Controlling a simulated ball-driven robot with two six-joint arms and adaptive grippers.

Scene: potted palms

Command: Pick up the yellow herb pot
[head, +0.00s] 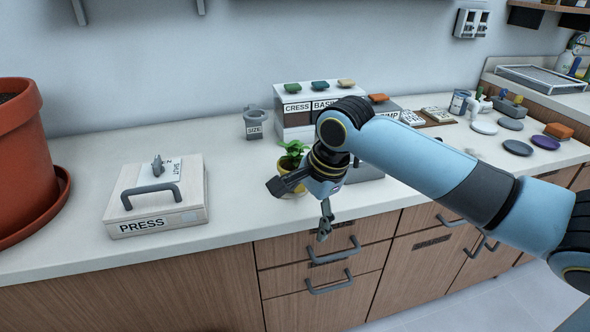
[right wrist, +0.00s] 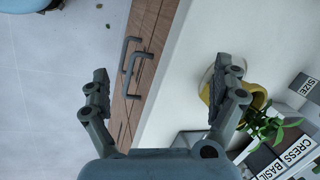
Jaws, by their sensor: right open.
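The yellow herb pot (head: 292,194) with a green leafy plant stands on the white counter near its front edge in the head view. My right gripper and forearm partly cover it. My right gripper (head: 299,211) is open, with one finger in front of the pot and the other lower, past the counter's front edge. In the right wrist view the open fingers (right wrist: 163,92) have nothing between them. The pot (right wrist: 257,97) shows there behind and beside the right-hand finger, which overlaps it. My left gripper is not in view.
A box marked PRESS (head: 155,201) and a large terracotta pot (head: 25,160) stand to the left. Boxes marked CRESS and BASIL (head: 293,111) and a grey SIZE holder (head: 254,124) are behind. Drawer handles (head: 334,250) protrude below the counter. Clear counter lies left of the herb pot.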

